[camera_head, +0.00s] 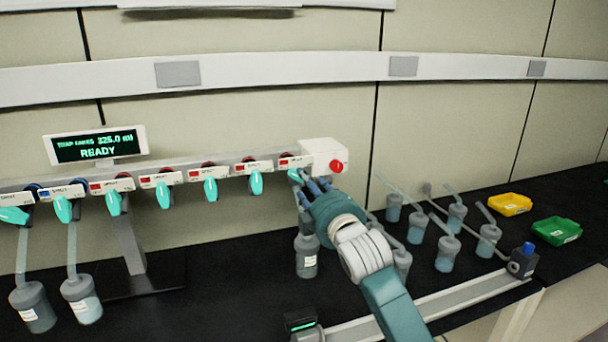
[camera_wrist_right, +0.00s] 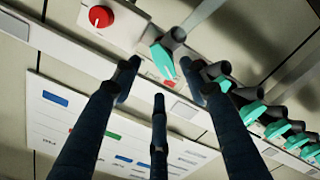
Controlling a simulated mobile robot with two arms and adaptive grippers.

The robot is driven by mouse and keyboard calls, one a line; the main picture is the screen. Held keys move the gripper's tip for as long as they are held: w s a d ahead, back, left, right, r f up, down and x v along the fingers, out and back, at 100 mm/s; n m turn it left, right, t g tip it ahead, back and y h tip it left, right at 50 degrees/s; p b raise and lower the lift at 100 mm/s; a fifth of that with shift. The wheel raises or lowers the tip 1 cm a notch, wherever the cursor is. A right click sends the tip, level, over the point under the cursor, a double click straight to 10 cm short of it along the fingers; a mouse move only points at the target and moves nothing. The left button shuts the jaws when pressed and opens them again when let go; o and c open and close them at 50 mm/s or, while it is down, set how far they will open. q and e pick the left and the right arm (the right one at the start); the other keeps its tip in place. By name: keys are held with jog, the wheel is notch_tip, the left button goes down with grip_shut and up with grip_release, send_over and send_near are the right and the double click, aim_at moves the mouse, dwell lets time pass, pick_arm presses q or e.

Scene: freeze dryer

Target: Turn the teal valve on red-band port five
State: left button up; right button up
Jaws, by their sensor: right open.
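The manifold carries a row of teal valves under small white labels. Counting red-marked labels from the left, the fifth is at the right end, and its teal valve (camera_head: 294,175) is partly hidden by my fingers. In the wrist view this teal valve (camera_wrist_right: 162,60) lies just beyond the fingertips, between the two upper fingers, with a red-marked label (camera_wrist_right: 167,83) beside it. My right gripper (camera_head: 306,184) reaches up to it; in the wrist view its three dark fingers (camera_wrist_right: 158,78) are spread apart and empty. Contact with the valve cannot be told. My left gripper is not in view.
A white box with a red knob (camera_head: 336,166) adjoins the manifold's right end. The neighbouring teal valve (camera_head: 256,183) is close on the left. Flasks (camera_head: 307,256) stand below and right of my arm. Yellow (camera_head: 510,205) and green (camera_head: 556,231) trays lie far right.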

jog(key=shift+p+x, duration=0.45)
jog(key=shift+x, duration=1.95)
grip_shut()
jog(key=shift+m, duration=0.3)
jog(key=m+p, duration=0.1)
jog(key=m, duration=0.4)
jog(key=shift+f, duration=0.2)
jog(key=m, duration=0.3)
jog(key=m+p, duration=0.1)
jog(key=m, duration=0.2)
jog(key=shift+f, duration=0.2)
